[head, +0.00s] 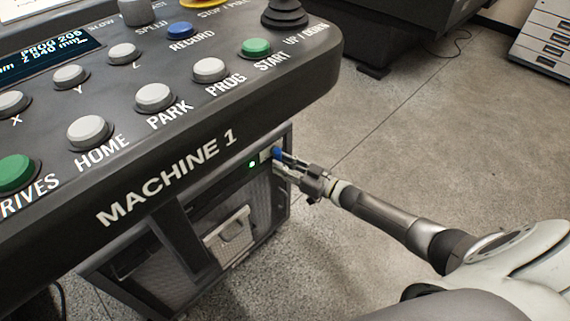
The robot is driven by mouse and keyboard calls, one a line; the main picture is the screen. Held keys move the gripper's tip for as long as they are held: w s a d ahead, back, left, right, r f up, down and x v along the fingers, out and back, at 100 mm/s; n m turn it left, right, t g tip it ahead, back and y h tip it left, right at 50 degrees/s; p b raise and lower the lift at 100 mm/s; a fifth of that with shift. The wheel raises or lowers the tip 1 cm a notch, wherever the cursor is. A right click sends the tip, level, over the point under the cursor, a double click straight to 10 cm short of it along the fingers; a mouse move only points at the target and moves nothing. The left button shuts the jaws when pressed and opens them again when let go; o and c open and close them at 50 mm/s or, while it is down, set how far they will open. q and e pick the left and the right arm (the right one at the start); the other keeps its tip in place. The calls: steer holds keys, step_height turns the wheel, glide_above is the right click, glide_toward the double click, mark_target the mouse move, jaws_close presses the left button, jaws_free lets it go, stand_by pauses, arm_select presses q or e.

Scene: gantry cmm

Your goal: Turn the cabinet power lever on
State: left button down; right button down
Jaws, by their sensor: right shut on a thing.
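The cabinet (262,203) stands on the floor beneath the console marked MACHINE 1. A small blue lever (277,153) shows at the upper right of its front, beside a lit green lamp (252,164). My right gripper (284,162) reaches in from the right at the lever and is shut on it. The fingers partly cover the lever, so its exact angle is hard to tell. My left gripper is not in view.
The control console (180,170) with several buttons overhangs the cabinet from above left. A white panel with a handle (229,233) is on the cabinet front. A white drawer unit (543,38) stands at the back right. The floor (440,130) right of the cabinet is clear.

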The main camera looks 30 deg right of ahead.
stand_by(0.4)
steer(key=c, duration=1.3)
jaws_free()
steer(key=v, duration=1.2)
